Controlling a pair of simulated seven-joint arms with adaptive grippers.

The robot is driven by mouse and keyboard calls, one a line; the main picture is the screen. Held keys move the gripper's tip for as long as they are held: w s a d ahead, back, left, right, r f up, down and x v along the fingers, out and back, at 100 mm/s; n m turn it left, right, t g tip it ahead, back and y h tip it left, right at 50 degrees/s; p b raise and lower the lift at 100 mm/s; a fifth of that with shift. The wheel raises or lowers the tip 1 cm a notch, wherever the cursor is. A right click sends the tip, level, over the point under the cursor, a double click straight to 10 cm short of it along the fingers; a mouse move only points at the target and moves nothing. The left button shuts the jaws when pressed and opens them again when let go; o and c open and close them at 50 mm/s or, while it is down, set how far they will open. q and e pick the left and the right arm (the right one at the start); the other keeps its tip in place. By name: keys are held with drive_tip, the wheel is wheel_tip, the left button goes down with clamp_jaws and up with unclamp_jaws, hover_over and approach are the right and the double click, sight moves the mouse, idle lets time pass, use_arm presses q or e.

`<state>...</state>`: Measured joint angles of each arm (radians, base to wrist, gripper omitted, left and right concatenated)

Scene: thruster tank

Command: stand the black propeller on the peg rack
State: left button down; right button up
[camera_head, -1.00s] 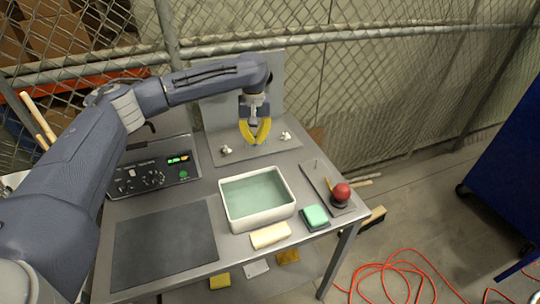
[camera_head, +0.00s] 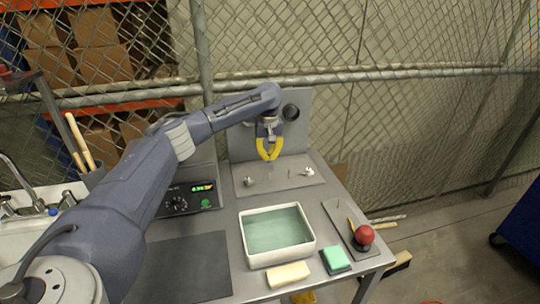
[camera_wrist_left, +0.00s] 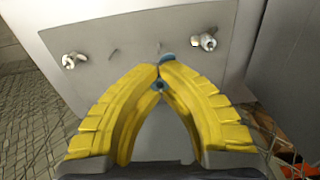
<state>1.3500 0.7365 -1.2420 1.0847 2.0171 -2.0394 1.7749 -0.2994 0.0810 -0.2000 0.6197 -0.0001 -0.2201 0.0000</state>
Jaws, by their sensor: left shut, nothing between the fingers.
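My left gripper (camera_head: 269,158) has yellow fingers and points down over a grey plate (camera_head: 285,183) at the back of the bench, which seems to be the peg rack. In the left wrist view the fingertips (camera_wrist_left: 158,72) meet, with nothing held. Thin pegs (camera_wrist_left: 113,51) stand on this plate between a left silver fitting (camera_wrist_left: 73,60) and a right silver fitting (camera_wrist_left: 204,42). A small blue piece (camera_wrist_left: 168,57) shows just beyond the fingertips; I cannot tell what it belongs to. I cannot make out a black propeller.
A white tub (camera_head: 253,261) of greenish water stands mid-bench. A control box (camera_head: 180,199) and dark mat (camera_head: 190,265) lie left. An upright panel (camera_head: 240,143) stands behind.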

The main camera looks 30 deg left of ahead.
use_arm(q)
hover_over(269, 181)
drive_tip(key=shift+a+f, duration=0.1)
drive_tip(key=shift+f, duration=2.1)
drive_tip(key=shift+f, duration=2.5)
idle(2.8)
drive_tip(key=c, duration=2.1)
unclamp_jaws()
drive_tip(key=o, duration=0.6)
